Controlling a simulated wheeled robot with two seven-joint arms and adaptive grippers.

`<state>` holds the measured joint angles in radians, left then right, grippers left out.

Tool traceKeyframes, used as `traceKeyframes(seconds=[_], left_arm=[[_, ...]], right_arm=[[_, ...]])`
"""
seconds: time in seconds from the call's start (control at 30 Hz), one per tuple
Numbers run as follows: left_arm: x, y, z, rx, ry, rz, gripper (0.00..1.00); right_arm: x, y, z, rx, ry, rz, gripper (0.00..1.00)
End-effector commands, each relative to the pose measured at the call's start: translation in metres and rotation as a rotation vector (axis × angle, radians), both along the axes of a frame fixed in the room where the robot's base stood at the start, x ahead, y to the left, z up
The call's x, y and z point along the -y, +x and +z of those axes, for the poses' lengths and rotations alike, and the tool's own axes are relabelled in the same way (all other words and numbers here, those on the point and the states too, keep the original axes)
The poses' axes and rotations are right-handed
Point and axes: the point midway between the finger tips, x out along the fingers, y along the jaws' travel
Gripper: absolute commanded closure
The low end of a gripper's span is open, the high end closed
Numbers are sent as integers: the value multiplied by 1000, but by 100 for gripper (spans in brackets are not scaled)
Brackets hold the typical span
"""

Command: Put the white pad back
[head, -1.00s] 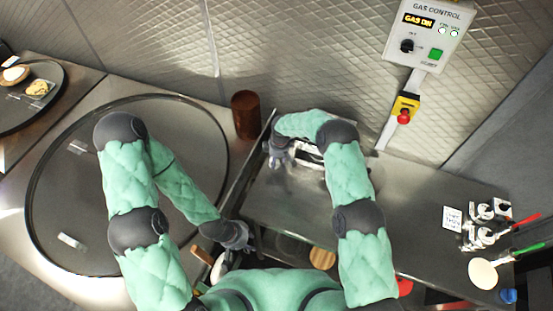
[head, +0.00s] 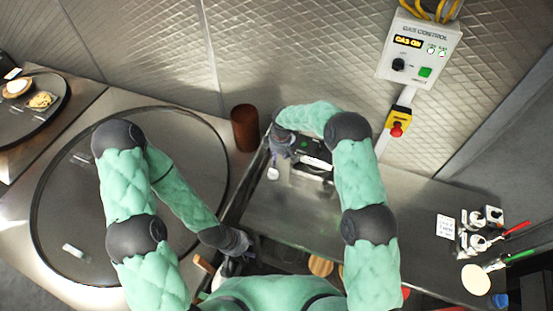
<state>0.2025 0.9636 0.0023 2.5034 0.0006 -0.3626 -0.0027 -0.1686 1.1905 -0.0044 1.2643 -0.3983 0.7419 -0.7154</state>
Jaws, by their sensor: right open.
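A round off-white pad (head: 476,279) lies at the far right of the steel counter, beside the tools there. A small white piece (head: 273,173) lies on the counter just below my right gripper; I cannot tell which of these is the task's pad. My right gripper (head: 281,150) is open above the counter's left part, beside a dark device with a white strip (head: 316,163). I see nothing held in it. My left gripper (head: 240,250) is low at the counter's near left, pointing right; its fingers are too small and dark to read.
A large round dark lid or plate (head: 75,215) fills the left counter. A brown cylinder (head: 245,128) stands by the wall. Tools with red and green handles (head: 480,235) stand at right. A gas control box (head: 420,50) hangs on the wall. The middle right counter is clear.

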Motion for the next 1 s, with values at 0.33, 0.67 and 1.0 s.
traceKeyframes(seconds=[0.33,0.67,1.0], left_arm=[[0,0,2,0,0,0,60],[0,0,2,0,0,0,60],[0,0,2,0,0,0,60]], right_arm=[[14,-50,-30,-58,84,-174,50],[40,-181,-74,-184,234,-674,50],[71,-314,-67,-279,270,-1197,50]])
